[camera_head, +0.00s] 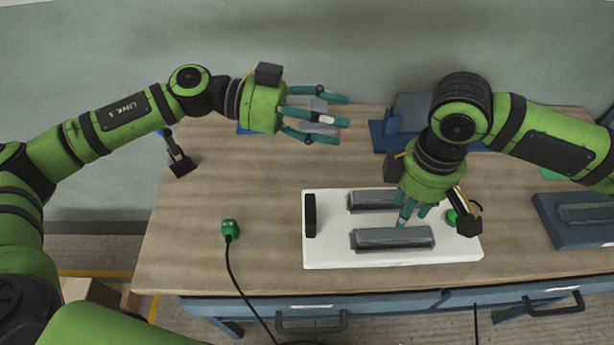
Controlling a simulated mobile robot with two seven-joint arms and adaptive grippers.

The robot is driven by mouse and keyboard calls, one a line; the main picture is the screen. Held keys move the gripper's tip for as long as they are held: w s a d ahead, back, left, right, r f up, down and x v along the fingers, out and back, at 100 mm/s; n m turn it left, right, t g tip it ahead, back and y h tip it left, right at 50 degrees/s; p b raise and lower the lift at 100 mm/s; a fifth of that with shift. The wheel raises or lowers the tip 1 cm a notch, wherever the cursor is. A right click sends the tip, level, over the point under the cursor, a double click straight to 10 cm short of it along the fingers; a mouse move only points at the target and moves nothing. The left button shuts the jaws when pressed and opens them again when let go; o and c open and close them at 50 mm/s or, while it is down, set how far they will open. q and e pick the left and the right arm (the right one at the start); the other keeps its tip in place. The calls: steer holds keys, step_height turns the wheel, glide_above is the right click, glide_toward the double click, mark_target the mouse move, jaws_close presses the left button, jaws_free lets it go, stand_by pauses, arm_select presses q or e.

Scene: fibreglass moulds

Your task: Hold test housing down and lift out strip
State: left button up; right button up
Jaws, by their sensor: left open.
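A white board (340,256) lies flat on the table and bears two long grey blocks. One grey block (392,238) is near its front edge; the other grey block (368,201) is behind it, its right end hidden by my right gripper. A short black strip (310,215) sits at the board's left end. I cannot tell which piece is the test housing. My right gripper (405,222) points down over the board between the grey blocks; its finger gap and any contact are unclear. My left gripper (342,119) is open and empty above the table's back part, fingers pointing right.
A green plug (230,229) with a black cable lies left of the board. A black stand (181,166) is at the back left. Blue fixtures (390,132) stand at the back, and a dark blue mould (575,220) is at the right. The table's left-middle is clear.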

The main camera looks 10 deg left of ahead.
mark_target(307, 214)
arm_select(q)
steer(key=s+d+f+m+g+y, duration=0.5)
steer(key=s+f+m+g+y, duration=0.3)
steer(key=s, duration=0.5)
steer(key=w+a+f+m+t+y, duration=0.2)
steer(key=w+a+f+t+y, duration=0.1)
steer(key=y, duration=0.1)
steer(key=w+a+f+m+t+y, duration=0.2)
steer(key=w+a+f+t+y, duration=0.1)
steer(key=t+y, duration=0.1)
steer(key=shift+w+a, duration=0.2)
steer(key=shift+w+a+f+t+y, duration=0.1)
steer(key=shift+w+a+t+y, duration=0.1)
steer(key=shift+a+t+y, duration=0.15)
steer(key=shift+w+a+f, duration=0.1)
steer(key=shift+w+f, duration=0.15)
steer(key=shift+f, duration=1.45)
steer(key=shift+w+f, duration=0.2)
steer(key=shift+f, duration=1.5)
